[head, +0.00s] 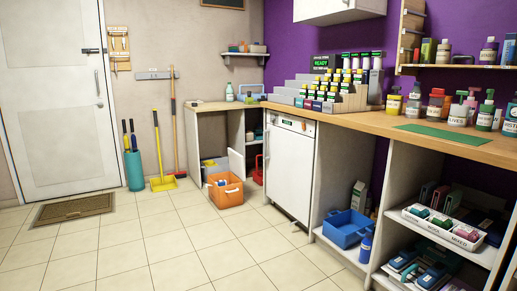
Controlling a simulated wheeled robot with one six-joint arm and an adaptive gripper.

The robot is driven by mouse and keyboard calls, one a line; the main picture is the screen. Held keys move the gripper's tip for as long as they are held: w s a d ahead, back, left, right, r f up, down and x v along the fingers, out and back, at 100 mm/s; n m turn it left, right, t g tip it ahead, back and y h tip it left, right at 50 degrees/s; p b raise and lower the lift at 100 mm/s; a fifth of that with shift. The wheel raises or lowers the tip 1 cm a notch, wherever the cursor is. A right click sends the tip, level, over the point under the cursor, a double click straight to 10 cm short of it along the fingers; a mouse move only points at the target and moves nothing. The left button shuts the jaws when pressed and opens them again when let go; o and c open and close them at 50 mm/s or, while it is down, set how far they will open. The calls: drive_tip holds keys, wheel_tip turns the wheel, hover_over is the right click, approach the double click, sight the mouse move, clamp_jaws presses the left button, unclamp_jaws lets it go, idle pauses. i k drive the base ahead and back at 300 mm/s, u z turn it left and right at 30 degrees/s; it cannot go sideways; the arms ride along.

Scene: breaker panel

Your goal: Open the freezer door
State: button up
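A white under-counter appliance (288,170) stands below the wooden counter, near the middle of the head view. It has a control strip with a small dark display along its top edge, and its flat front door is shut. It may be the freezer, but I cannot tell from this view. No other freezer-like unit shows clearly. My gripper is not in view.
The tiled floor (190,250) in front of the appliance is clear. An orange bin (226,192) sits to its left and a blue crate (346,228) in the open shelf to its right. A white room door (62,95) is at far left, with a mat (73,209) before it.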

sight(290, 157)
drive_tip(key=u, duration=0.4)
drive_tip(key=i, duration=1.8)
drive_tip(key=u, duration=0.25)
drive_tip(key=i, duration=1.65)
drive_tip(key=z, duration=0.25)
